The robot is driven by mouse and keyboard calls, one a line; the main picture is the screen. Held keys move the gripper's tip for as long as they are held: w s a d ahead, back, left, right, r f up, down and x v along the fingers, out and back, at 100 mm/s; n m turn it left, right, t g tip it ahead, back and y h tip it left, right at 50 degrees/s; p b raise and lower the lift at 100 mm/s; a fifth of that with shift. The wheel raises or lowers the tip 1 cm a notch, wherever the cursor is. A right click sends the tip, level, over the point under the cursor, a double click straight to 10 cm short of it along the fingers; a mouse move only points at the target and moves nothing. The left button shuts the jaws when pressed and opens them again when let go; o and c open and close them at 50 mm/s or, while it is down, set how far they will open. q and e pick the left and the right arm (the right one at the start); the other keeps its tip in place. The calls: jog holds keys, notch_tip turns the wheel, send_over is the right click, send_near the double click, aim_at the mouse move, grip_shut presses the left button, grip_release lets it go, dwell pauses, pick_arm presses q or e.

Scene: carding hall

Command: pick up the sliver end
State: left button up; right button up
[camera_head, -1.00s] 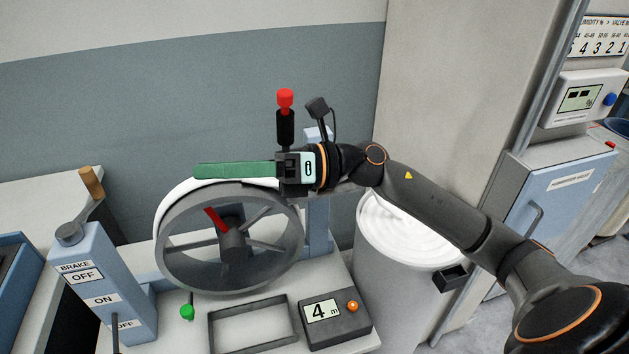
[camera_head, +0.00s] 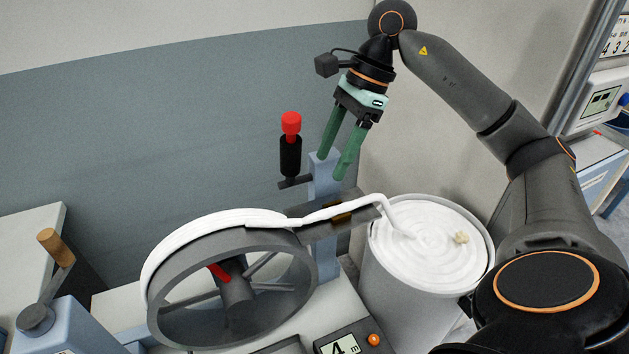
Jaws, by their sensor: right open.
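The white sliver (camera_head: 335,207) rises from the coil in the can (camera_head: 400,315), crosses the dark guide arm (camera_head: 325,228) and lies over the top of the grey wheel (camera_head: 160,320). A small beige tuft (camera_head: 461,237) sits on the coil in the can. I cannot tell which part is the sliver end. My right gripper (camera_head: 332,166) is open and empty, its green fingers pointing down above the guide arm, apart from the sliver. My left gripper is not in view.
A black handle with a red top (camera_head: 291,125) stands just left of my right gripper, by a blue post (camera_head: 325,185). A length display (camera_head: 343,345) sits in front. A crank with a wooden knob (camera_head: 55,245) is at the left.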

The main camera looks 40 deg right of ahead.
jog(key=b, duration=0.1)
send_over(309, 216)
jog(key=s+d, duration=0.1)
jog(key=d, duration=0.2)
jog(key=f, duration=0.5)
jog(key=shift+a+f, duration=0.2)
jog(key=shift+f, duration=0.15)
jog(key=shift+w+a+f, duration=0.15)
jog(key=shift+f, duration=0.2)
jog(key=b+x, duration=0.3)
jog(key=x, duration=0.1)
jog(key=shift+a+f, duration=0.1)
jog(key=shift+f, duration=0.15)
jog(key=shift+a+f, duration=0.1)
jog(key=shift+f, duration=0.15)
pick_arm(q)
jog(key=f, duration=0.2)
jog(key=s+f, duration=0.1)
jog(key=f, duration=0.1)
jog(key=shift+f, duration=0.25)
pick_arm(e)
jog(key=shift+r, duration=0.1)
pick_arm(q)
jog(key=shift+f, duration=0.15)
pick_arm(e)
jog(key=shift+c, duration=0.4)
grip_shut()
